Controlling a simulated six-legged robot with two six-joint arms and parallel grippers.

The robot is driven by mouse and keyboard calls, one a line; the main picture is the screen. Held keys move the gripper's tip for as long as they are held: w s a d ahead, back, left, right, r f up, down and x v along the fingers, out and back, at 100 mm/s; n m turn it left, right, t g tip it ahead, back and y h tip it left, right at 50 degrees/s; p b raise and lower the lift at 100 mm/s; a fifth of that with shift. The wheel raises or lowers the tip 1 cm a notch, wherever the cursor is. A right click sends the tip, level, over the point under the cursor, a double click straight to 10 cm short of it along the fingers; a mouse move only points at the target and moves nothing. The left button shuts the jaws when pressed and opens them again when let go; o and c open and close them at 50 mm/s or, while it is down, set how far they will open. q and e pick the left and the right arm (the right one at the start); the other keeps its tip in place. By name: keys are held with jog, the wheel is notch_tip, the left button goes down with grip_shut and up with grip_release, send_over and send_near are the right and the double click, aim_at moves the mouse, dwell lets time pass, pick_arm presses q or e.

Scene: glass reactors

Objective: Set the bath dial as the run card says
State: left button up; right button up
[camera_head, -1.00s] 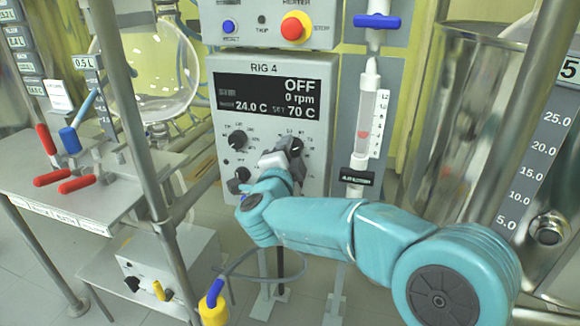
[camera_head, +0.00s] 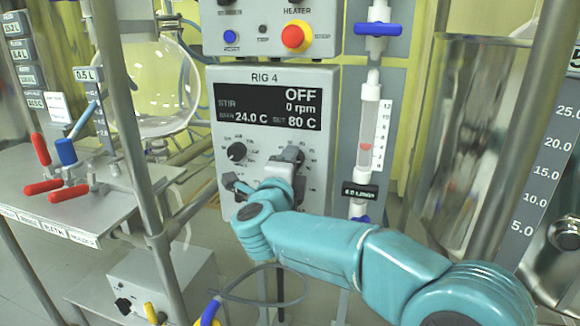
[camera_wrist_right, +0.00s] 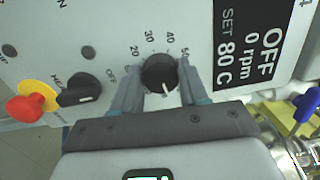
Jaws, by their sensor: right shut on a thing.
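The Rig 4 control box (camera_head: 328,85) stands in the middle of the head view. Its display (camera_head: 267,101) reads OFF, 0 rpm, 24.0 C and SET 80 C. The dial on the right of its front is mostly hidden by my right gripper (camera_head: 288,158). In the right wrist view this black dial (camera_wrist_right: 160,72) sits between the two fingers of my right gripper (camera_wrist_right: 158,80), which is shut on it. Its white pointer faces the gripper's palm, away from the visible 20 to 50 marks. My left gripper is out of view. No readable run card shows.
Another black dial (camera_head: 236,151) sits left of the gripped one. A red stop button (camera_head: 295,37) is above the display. A flowmeter tube (camera_head: 369,135) stands close on the right, with a steel vessel beyond. A metal post (camera_head: 127,120) rises at left before a glass flask (camera_head: 160,85).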

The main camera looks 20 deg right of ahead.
jog(key=o, duration=1)
jog(key=shift+o, duration=0.2)
jog(key=r+p+v, duration=0.1)
jog(key=p+v, duration=0.1)
jog(key=v, duration=1.4)
jog(key=shift+s+a+f, duration=0.15)
jog(key=shift+f, duration=0.35)
